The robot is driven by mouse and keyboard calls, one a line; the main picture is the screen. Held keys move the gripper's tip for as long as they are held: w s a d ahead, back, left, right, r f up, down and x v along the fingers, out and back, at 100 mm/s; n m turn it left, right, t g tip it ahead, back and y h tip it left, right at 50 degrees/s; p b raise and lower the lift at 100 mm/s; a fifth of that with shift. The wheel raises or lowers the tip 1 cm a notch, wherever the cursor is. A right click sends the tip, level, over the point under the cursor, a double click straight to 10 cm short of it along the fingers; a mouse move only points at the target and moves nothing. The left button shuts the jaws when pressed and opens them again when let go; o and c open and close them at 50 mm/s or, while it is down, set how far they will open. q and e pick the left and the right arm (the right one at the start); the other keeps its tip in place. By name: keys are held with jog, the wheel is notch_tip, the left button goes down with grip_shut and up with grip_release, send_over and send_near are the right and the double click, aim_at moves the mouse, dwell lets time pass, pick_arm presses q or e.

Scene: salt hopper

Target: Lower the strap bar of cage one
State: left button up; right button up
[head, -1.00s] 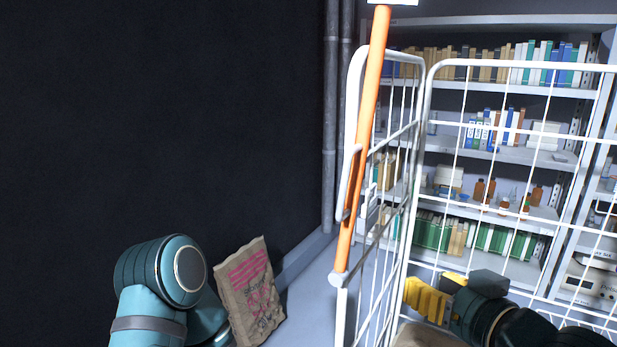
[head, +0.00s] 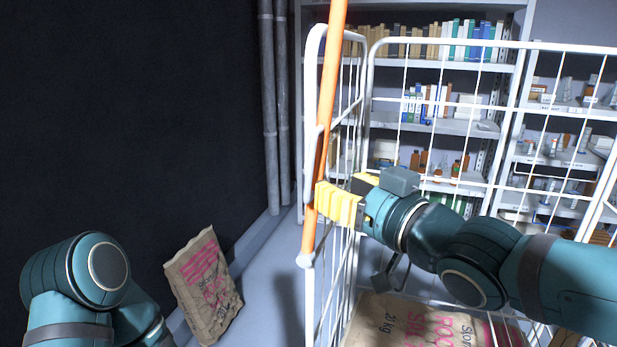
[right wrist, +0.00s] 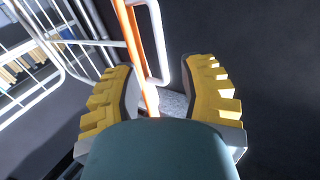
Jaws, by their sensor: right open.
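The orange strap bar (head: 325,120) stands nearly upright at the left edge of the white wire cage (head: 372,90), tilted slightly to the right at its top. Its lower end meets a white pivot at the cage post. My right gripper (head: 322,205) is at the lower part of the bar in the head view, with yellow fingers. In the right wrist view its fingers (right wrist: 160,95) are spread open and the orange bar (right wrist: 130,40) runs between them, nearer the left finger. I cannot tell whether a finger touches it. My left arm shows at the lower left, but its gripper is out of view.
A paper sack (head: 203,285) with pink print leans by the dark wall at the left. Another sack (head: 420,322) lies inside the cage. Shelves (head: 450,125) with books and bottles stand behind. Grey pipes (head: 275,110) run up the wall.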

aim_at(312, 174)
jog(key=x, duration=0.7)
jog(key=shift+w+a, duration=0.25)
jog(key=shift+w, duration=0.05)
grip_shut()
jog(key=shift+b, duration=0.3)
